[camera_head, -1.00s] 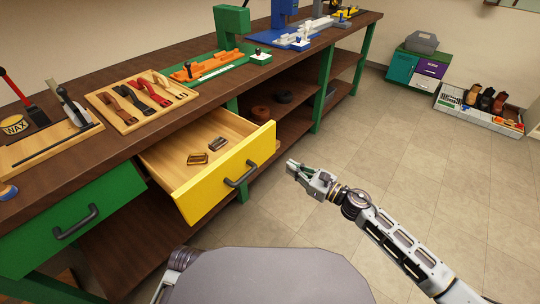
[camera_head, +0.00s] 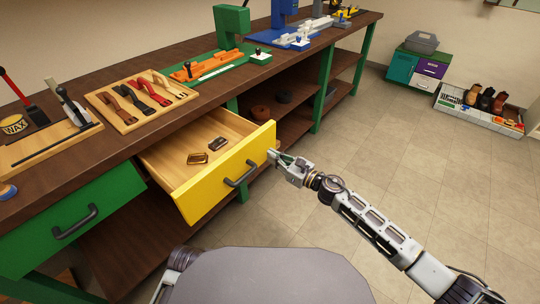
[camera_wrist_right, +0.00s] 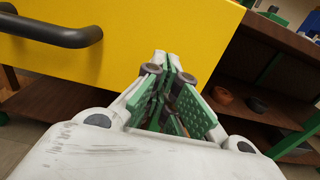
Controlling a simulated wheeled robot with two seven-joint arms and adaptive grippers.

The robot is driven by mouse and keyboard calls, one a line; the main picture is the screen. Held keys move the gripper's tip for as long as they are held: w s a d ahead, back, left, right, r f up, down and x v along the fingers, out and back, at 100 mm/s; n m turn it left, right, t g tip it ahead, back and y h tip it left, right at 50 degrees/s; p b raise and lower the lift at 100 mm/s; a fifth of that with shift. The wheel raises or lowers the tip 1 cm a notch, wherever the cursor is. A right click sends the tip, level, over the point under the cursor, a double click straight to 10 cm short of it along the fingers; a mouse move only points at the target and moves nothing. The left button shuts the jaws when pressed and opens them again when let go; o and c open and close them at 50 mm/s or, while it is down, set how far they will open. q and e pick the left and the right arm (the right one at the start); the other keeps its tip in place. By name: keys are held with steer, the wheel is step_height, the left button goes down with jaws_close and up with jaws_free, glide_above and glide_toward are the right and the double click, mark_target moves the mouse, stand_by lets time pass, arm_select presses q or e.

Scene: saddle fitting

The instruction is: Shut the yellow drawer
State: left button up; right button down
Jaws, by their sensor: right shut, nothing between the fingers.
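The yellow drawer (camera_head: 220,188) stands pulled out from under the workbench, with a dark bar handle (camera_head: 240,174) on its front. Two small buckles (camera_head: 198,158) lie inside it. My right gripper (camera_head: 272,154) is shut and empty at the right end of the drawer front. In the right wrist view the shut fingertips (camera_wrist_right: 167,58) are in front of the yellow panel (camera_wrist_right: 150,30), to the right of the handle (camera_wrist_right: 50,32). I cannot tell whether they touch it. My left gripper is not in view.
A green drawer (camera_head: 75,220) sits shut on the left. The workbench (camera_head: 185,112) holds a tray of straps (camera_head: 140,100) and coloured fixtures. Open shelves (camera_head: 290,130) lie below.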

steer(key=shift+w+a, duration=0.4)
steer(key=shift+a, duration=0.1)
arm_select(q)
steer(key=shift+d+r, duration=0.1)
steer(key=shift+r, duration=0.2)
arm_select(e)
steer(key=shift+w+a, duration=0.2)
steer(key=shift+a, duration=0.05)
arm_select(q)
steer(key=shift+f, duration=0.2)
arm_select(e)
steer(key=shift+a, duration=0.15)
